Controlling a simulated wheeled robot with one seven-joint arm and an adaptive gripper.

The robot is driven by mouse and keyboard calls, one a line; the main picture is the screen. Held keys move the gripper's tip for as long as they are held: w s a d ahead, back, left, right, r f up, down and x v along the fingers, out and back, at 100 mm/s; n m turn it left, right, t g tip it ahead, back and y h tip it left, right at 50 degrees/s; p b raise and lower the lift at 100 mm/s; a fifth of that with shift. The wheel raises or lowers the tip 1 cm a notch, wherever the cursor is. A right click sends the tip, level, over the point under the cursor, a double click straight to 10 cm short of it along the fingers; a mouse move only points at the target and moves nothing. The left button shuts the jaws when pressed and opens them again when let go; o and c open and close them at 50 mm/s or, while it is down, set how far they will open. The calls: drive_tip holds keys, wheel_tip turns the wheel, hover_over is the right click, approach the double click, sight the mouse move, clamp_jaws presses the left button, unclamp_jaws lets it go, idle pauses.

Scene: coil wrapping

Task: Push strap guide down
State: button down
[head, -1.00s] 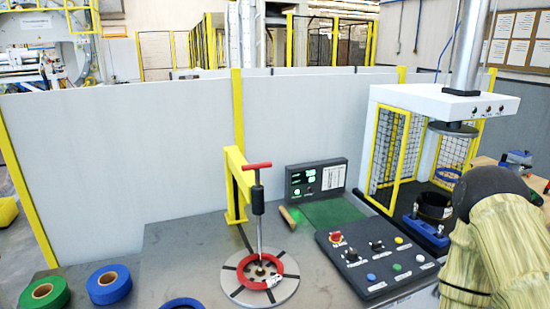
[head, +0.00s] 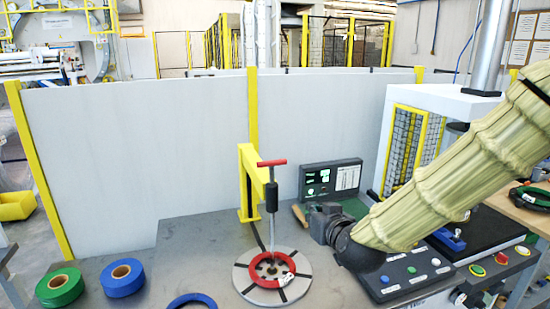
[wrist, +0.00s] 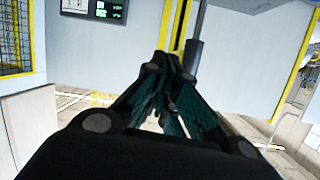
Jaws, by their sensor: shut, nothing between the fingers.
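The strap guide looks to be the upright rod with a red T-handle and black sleeve (head: 271,197). It stands beside a yellow bracket (head: 248,190), its lower end at the middle of the red coil (head: 273,270) on a round grey plate (head: 240,279). My gripper (head: 312,218) is to the right of the rod, apart from it in the head view. In the wrist view my gripper's fingers (wrist: 172,66) are closed together and empty. A dark upright cylinder (wrist: 194,58), probably the sleeve, shows just right of the fingertips; I cannot tell the gap.
A control panel (head: 418,270) with buttons lies under my arm. A display box (head: 333,178) stands behind my gripper. Green tape (head: 60,288) and blue tape (head: 122,278) rolls lie at left.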

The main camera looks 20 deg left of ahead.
drive_tip(key=s+a+r+n+t+y, duration=0.1)
drive_tip(key=a+r, duration=0.2)
drive_tip(key=r, duration=0.5)
drive_tip(key=s+a+r+n+t+y, duration=0.1)
drive_tip(key=a+r, duration=0.2)
drive_tip(key=r, duration=0.5)
drive_tip(key=p, duration=0.6)
hover_over(273, 168)
drive_tip(key=v, duration=0.2)
drive_tip(key=shift+f, duration=1.9)
drive_tip(key=shift+w, duration=0.1)
drive_tip(key=shift+f, duration=0.15)
wheel_tip(273, 168, down, 5)
drive_tip(key=b, duration=0.4)
